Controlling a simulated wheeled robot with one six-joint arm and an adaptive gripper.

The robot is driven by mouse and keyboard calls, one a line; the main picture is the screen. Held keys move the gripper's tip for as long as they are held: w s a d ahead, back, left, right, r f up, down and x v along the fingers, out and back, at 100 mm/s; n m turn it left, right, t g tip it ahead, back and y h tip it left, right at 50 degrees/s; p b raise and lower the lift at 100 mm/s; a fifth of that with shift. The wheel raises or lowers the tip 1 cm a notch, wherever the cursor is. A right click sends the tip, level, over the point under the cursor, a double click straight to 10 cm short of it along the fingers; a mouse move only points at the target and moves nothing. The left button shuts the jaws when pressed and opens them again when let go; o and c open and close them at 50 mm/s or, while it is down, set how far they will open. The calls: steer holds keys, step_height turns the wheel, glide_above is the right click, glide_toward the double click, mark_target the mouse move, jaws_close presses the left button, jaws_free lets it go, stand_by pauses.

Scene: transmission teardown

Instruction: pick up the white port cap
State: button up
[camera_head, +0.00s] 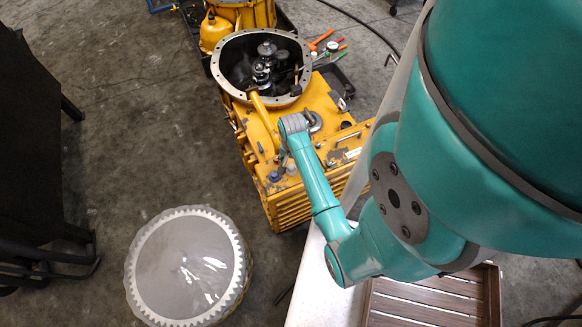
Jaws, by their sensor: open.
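A small whitish cap (291,169), which looks like the white port cap, sits on top of the yellow transmission housing (258,165), near its front left edge. A blue-grey cap (275,176) is close to its left. My teal arm reaches over the housing from the right. My gripper (283,157) shows only as a small dark shape below the grey wrist, just above and left of the whitish cap. It is open, with nothing seen in it. Its fingertips are too small to tell whether they touch the cap.
The open bell housing (227,82) with gears inside is behind. Hand tools (322,45) lie at the back right. A large toothed ring under clear wrap (160,218) stands on the floor at front left. A wooden slatted crate (425,302) is at front right.

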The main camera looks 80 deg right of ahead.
mark_target(291, 166)
steer(key=shift+f, duration=1.1)
jaws_close()
steer(key=shift+r, duration=0.15)
step_height(291, 166, up, 14)
stand_by(0.3)
